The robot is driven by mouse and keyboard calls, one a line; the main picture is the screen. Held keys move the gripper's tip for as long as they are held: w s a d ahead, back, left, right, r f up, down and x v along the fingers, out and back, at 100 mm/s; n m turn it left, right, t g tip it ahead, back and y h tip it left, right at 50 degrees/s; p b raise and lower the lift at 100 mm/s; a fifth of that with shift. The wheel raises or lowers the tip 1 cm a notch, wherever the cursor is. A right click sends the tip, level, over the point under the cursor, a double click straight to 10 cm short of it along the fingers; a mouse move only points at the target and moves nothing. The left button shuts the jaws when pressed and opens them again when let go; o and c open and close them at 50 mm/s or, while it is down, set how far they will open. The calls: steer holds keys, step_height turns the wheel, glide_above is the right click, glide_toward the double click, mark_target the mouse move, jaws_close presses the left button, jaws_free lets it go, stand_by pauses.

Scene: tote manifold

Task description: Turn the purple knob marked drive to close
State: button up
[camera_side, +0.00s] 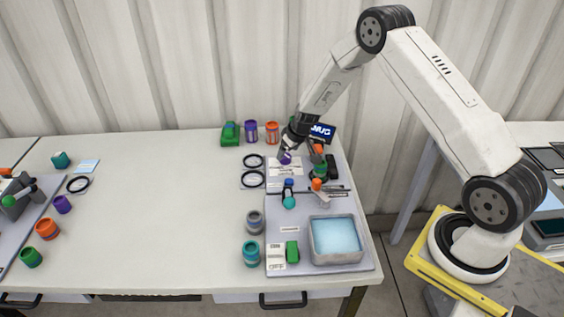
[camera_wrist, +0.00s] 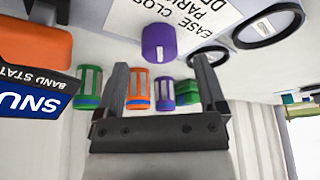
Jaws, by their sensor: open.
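The purple knob (camera_wrist: 158,43) shows in the wrist view as a short round cap with a pale mark on its side. It sits at the edge of a white printed card (camera_wrist: 150,14) whose text is upside down here. In the side view the knob (camera_side: 285,158) is just below the end of my arm. My gripper (camera_wrist: 160,72) is open and empty, its two fingers spread to either side of the knob's line. The knob appears beyond the fingertips, with no contact visible. In the side view my gripper (camera_side: 291,146) is small and partly blends with the knob.
Two black rings (camera_side: 253,170) lie left of the card. A blue sign (camera_side: 322,132) and an orange-topped part stand close on the right. Green, purple and orange containers (camera_side: 251,131) stand behind. A blue-filled tray (camera_side: 336,240) is at the front. The table's middle left is clear.

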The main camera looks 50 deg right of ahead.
mark_target(286, 155)
steer(key=shift+v, duration=2.4)
steer(key=shift+d, duration=0.1)
steer(key=shift+w, duration=0.15)
steer(key=m, duration=0.1)
steer(key=w+m+g, duration=0.1)
steer(key=m, duration=0.1)
steer(key=w+m+y, duration=0.1)
steer(key=m, duration=0.1)
steer(key=shift+a+g, duration=0.35)
steer(key=shift+g, duration=0.05)
steer(key=m, duration=0.1)
steer(key=m+g, duration=0.1)
steer(key=shift+w+d+m, duration=0.15)
steer(key=shift+w+m, duration=0.2)
steer(key=shift+m, duration=0.05)
steer(key=shift+w+d+r+m+g, duration=0.15)
steer(key=shift+m+g, duration=0.2)
steer(key=shift+m, duration=0.4)
steer(key=shift+s+d+r+m+g, duration=0.1)
steer(key=shift+d+m+g, duration=0.2)
steer(key=shift+m, duration=0.45)
steer(key=shift+a+f, duration=0.1)
steer(key=shift+w+f, duration=0.15)
steer(key=shift+f, duration=3.65)
